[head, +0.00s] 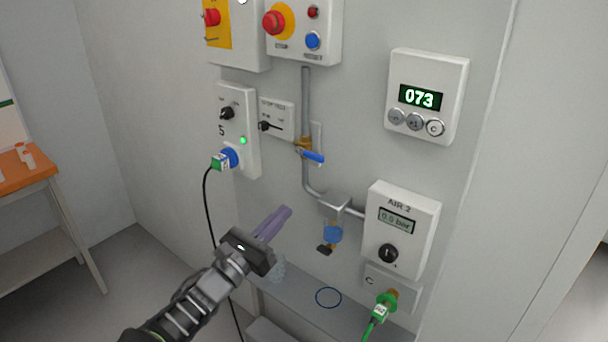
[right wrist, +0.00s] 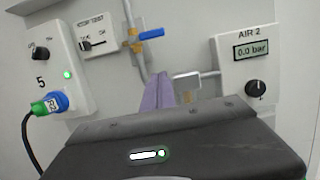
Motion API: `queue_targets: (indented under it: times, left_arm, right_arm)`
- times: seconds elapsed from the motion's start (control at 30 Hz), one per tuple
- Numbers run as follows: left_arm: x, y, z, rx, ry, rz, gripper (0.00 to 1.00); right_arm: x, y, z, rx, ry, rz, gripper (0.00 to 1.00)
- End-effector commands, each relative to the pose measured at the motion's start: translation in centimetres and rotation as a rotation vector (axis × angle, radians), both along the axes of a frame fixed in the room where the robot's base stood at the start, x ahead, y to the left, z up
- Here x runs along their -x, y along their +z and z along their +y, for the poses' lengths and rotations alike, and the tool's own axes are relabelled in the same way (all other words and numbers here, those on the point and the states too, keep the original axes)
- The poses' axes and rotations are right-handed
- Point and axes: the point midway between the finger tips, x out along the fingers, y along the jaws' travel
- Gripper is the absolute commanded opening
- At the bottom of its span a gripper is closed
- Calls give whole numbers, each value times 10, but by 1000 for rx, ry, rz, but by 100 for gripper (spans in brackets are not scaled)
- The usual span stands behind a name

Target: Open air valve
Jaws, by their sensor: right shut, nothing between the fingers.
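The air valve (head: 304,148) is a brass body on a vertical grey pipe. Its blue lever (head: 314,157) points right, across the pipe. In the right wrist view the blue lever (right wrist: 151,34) shows above the fingertips. The AIR 2 box (head: 400,230) reads 0.0 bar and has a black knob (head: 388,253). My right gripper (head: 285,212) is shut and empty, with purple fingers pointing up toward the wall, below the lever and apart from it. In the right wrist view the fingers (right wrist: 158,88) are together. My left gripper is not in view.
A regulator with a blue part (head: 332,234) hangs from the pipe, right of my gripper. A blue plug (head: 230,157) with a black cable sits left. A grey ledge (head: 355,316) holds a blue ring (head: 328,297). A counter (head: 428,95) reads 073. A green-cabled plug (head: 383,304) is low right.

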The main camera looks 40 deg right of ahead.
Motion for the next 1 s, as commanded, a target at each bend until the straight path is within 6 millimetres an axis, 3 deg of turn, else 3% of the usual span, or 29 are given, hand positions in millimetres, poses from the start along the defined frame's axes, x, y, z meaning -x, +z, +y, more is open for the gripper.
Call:
queue_targets:
  times: [0.43, 0.57, 0.93, 1.0]
  left_arm:
    - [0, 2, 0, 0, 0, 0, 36]
    - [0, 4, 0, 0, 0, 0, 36]
    - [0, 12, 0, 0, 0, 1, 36]
    - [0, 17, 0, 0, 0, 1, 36]
  right_arm:
    - [-3, 2, -11, -3, -3, 0, 0]
    - [-7, 6, -28, -3, -4, 1, 0]
    - [-27, 24, -96, -4, -4, 1, 0]
    - [-28, 39, -94, -5, 1, -3, 0]
